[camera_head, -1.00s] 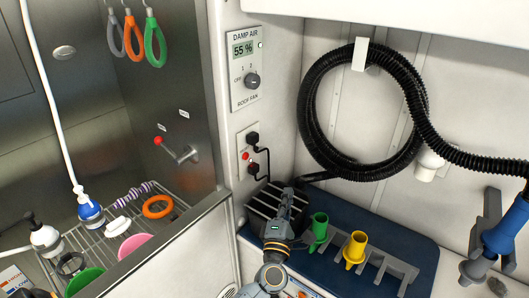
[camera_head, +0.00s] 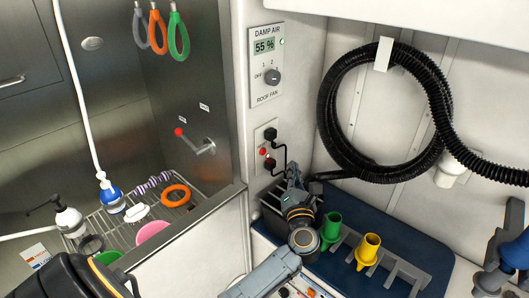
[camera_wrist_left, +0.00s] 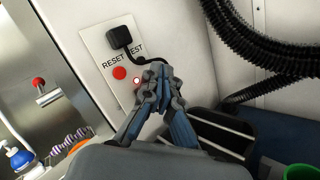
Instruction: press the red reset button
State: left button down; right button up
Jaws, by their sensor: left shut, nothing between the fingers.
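The red reset button (camera_wrist_left: 119,73) sits under the word RESET on a pale wall plate (camera_wrist_left: 95,45) in the left wrist view. In the head view the red button (camera_head: 263,152) is small, on the left part of the plate, with black plugs beside it. My left gripper (camera_wrist_left: 157,72) is shut and empty. In the head view the left gripper (camera_head: 293,174) is to the lower right of the plate; I see no contact with the button.
A black plug (camera_wrist_left: 121,38) and its cord are close to the fingertips. The fan panel (camera_head: 267,65) is above the plate. Green (camera_head: 331,228) and yellow (camera_head: 367,250) nozzles stand on the blue surface. A steel tub wall is at left, a coiled black hose (camera_head: 330,125) at right.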

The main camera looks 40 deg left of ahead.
pick_arm(q)
jog(key=shift+w+a, duration=0.15)
jog(key=shift+a, duration=1.75)
jog(key=shift+w+a, duration=0.15)
jog(key=shift+a, duration=1.75)
jog(key=shift+a, duration=0.1)
jog(key=shift+a, duration=0.3)
jog(key=shift+a, duration=0.5)
jog(key=shift+d+p, duration=0.35)
jog(key=shift+d, duration=0.55)
jog(key=shift+s+d, duration=0.2)
jog(key=shift+d, duration=2.3)
